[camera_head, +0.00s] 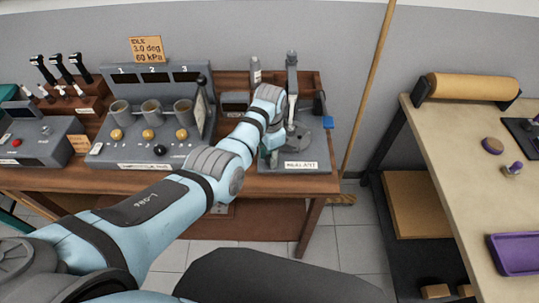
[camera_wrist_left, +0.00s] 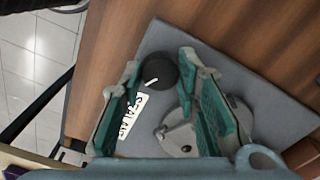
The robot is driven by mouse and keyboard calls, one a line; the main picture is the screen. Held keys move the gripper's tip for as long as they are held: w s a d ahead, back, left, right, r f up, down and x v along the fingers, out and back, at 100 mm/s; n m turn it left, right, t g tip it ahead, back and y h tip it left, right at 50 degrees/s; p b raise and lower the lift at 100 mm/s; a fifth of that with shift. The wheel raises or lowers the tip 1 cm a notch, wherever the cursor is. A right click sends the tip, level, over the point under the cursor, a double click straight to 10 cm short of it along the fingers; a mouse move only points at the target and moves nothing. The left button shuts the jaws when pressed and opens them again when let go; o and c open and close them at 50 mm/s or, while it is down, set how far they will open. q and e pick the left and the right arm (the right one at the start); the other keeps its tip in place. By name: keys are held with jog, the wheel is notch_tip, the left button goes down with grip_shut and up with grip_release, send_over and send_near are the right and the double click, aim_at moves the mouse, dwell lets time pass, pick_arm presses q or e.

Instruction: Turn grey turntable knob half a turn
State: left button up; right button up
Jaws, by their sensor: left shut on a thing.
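The turntable knob (camera_wrist_left: 158,70) is a dark grey round knob with a white pointer line, on a grey base plate (camera_wrist_left: 185,40) in the left wrist view. My left gripper (camera_wrist_left: 159,62) has teal-padded fingers on either side of the knob and is shut on it. The round grey turntable disc (camera_wrist_left: 178,137) lies beside the knob, partly behind a finger. In the head view my left arm reaches the grey station (camera_head: 318,158) at the bench's right end. The knob is hidden there by my wrist. My right gripper is not in view.
An upright grey post (camera_head: 292,75) stands on the station. A console with three cups (camera_head: 153,112) stands to its left on the wooden bench. A broom pole (camera_head: 368,85) leans at the right. A pale worktable (camera_head: 450,140) stands farther right, with floor between.

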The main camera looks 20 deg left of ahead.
pick_arm(q)
jog(key=m, duration=0.6)
jog(key=shift+s+f+m, duration=0.1)
jog(key=shift+f+m, duration=0.05)
jog(key=shift+m, duration=0.15)
jog(key=m, duration=0.5)
jog(key=shift+m, duration=0.4)
jog(key=o, duration=1.2)
jog(key=shift+c, duration=0.2)
